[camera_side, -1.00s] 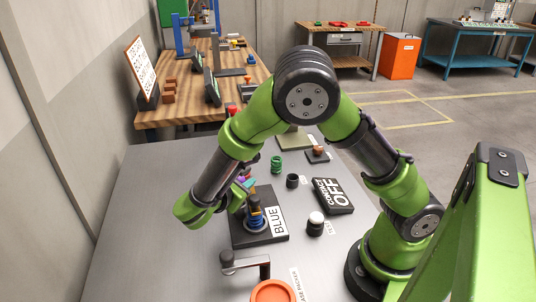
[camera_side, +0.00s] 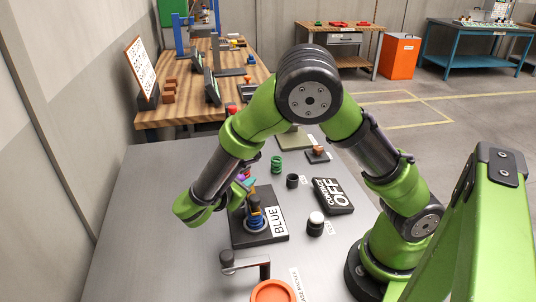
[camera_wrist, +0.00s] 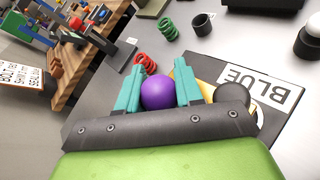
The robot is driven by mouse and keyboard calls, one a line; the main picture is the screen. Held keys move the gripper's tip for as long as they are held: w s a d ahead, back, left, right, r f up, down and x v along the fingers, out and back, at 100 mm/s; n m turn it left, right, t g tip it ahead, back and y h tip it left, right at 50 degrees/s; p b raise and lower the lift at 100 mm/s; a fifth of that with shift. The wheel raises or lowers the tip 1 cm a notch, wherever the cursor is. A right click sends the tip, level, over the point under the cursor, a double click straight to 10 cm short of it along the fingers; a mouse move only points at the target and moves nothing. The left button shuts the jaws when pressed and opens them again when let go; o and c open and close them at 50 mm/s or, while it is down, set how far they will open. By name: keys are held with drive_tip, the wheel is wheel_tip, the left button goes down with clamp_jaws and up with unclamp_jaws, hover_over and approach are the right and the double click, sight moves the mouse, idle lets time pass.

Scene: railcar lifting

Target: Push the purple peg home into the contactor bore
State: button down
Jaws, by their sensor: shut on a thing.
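The purple peg shows as a rounded purple end (camera_wrist: 158,92) between the teal fingers of my gripper (camera_wrist: 159,68) in the wrist view. The fingers are closed against its two sides. In the side view a small bit of the purple peg (camera_side: 245,178) shows near my gripper, over the left part of the black base plate (camera_side: 273,236) labelled BLUE. A blue ringed part (camera_side: 256,222) stands on that plate, with dark and yellow parts above it. The contactor bore cannot be made out; the fingers and wrist hide the area. How deep the peg sits cannot be told.
A green coil (camera_side: 277,164) lies behind. A crank handle (camera_side: 245,262) and orange ring (camera_side: 273,291) are in front. The table's left side is clear.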

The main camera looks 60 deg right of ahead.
drive_tip(key=shift+f, duration=0.8)
idle(0.4)
drive_tip(key=c, duration=0.8)
unclamp_jaws()
drive_tip(key=shift+c, duration=0.2)
drive_tip(key=shift+o, duration=0.9)
drive_tip(key=shift+s+f, duration=0.1)
drive_tip(key=shift+s, duration=0.05)
drive_tip(key=v, duration=1.7)
drive_tip(key=shift+r, duration=0.2)
drive_tip(key=shift+w, duration=0.25)
